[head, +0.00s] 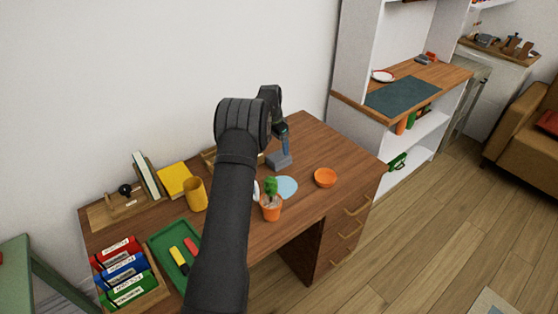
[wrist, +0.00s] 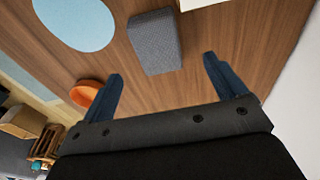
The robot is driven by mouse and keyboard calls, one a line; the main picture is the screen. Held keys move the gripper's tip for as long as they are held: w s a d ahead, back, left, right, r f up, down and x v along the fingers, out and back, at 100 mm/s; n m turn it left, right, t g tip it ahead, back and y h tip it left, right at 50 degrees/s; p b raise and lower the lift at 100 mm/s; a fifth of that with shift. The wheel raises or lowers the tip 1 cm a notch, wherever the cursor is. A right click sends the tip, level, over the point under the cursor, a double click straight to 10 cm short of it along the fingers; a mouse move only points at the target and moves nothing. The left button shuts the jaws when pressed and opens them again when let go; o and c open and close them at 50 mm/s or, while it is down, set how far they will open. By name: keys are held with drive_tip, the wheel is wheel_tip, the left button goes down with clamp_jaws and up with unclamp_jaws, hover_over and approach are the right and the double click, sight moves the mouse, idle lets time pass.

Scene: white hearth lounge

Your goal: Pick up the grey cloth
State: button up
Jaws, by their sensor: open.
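The grey cloth (head: 279,161) looks like a small folded block lying on the wooden desk. In the wrist view the grey cloth (wrist: 155,42) lies just beyond and between my blue fingertips. My gripper (head: 284,142) points down over the desk at the cloth. In the wrist view my gripper (wrist: 163,73) is open, with nothing between its fingers. One finger is on each side of the cloth's near end, with a gap. How high the fingertips are above the desk is hard to tell.
A light blue round mat (head: 288,187) and an orange bowl (head: 325,178) lie near the cloth. A potted plant (head: 271,203), yellow mug (head: 194,195) and green tray (head: 165,240) stand nearer. Bare desk (head: 320,143) lies right of the cloth.

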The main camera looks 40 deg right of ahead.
sight(279, 155)
drive_tip(key=f, duration=0.7)
drive_tip(key=shift+s+d+f, duration=0.2)
drive_tip(key=shift+d+f, duration=0.2)
drive_tip(key=c, duration=1.1)
drive_tip(key=shift+o, duration=0.2)
drive_tip(key=shift+r, duration=0.15)
drive_tip(key=shift+r, duration=0.6)
wheel_tip(279, 155, up, 3)
drive_tip(key=shift+f, duration=0.1)
drive_tip(key=s+d+r, duration=0.3)
drive_tip(key=s+r, duration=0.3)
drive_tip(key=s, duration=0.5)
drive_tip(key=shift+s+r, duration=0.15)
drive_tip(key=shift+r, duration=0.25)
